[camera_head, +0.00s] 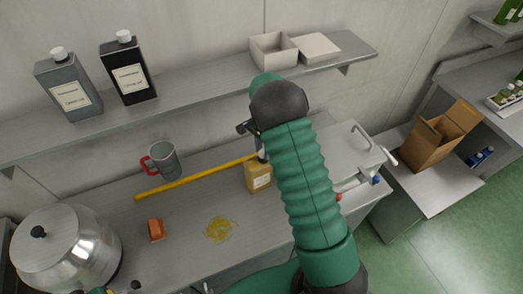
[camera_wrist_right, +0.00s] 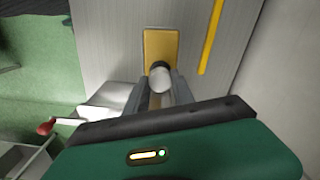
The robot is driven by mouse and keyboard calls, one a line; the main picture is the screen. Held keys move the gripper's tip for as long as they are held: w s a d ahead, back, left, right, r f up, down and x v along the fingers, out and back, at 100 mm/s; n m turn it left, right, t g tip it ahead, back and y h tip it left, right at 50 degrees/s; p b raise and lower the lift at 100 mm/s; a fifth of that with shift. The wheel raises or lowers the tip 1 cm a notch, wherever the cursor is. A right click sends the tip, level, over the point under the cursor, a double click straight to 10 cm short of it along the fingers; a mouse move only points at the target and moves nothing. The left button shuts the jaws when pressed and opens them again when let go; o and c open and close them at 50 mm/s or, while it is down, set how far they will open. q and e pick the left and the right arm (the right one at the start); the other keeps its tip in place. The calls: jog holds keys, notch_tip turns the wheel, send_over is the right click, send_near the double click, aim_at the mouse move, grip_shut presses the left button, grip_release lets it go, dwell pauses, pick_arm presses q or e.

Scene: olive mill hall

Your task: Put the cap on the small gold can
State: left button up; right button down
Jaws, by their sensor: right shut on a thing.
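The small gold can (camera_head: 258,178) stands upright on the steel worktop, with a pale label on its front. In the right wrist view its gold top (camera_wrist_right: 160,45) is below my gripper, with a dark ring at its neck. My right gripper (camera_head: 256,140) is over the can, shut on the white cap (camera_wrist_right: 160,79). The cap is in line with the neck; I cannot tell whether it touches or is seated. The fingers also show in the right wrist view (camera_wrist_right: 158,92). Only a bit of my left gripper (camera_head: 108,290) shows at the bottom left edge.
A yellow stick (camera_head: 190,179) lies just left of the can. A red-handled grey mug (camera_head: 163,160), an orange block (camera_head: 156,230), a yellow spill (camera_head: 219,229) and a steel pot (camera_head: 65,250) are farther left. A shelf (camera_head: 200,85) with larger cans runs behind.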

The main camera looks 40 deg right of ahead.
jog(key=shift+d+f, duration=0.3)
jog(key=shift+d, duration=0.35)
pick_arm(q)
jog(key=shift+d+f, duration=0.1)
jog(key=shift+d, duration=0.25)
jog(key=shift+a, duration=0.25)
pick_arm(e)
jog(key=shift+a, duration=0.2)
pick_arm(q)
jog(key=shift+d+f, duration=0.1)
jog(key=shift+d, duration=0.05)
pick_arm(e)
jog(key=shift+f, duration=0.2)
pick_arm(q)
jog(key=shift+s, duration=0.15)
pick_arm(e)
jog(key=shift+s+a+f, duration=0.15)
jog(key=shift+a+f, duration=0.05)
jog(key=shift+a, duration=0.15)
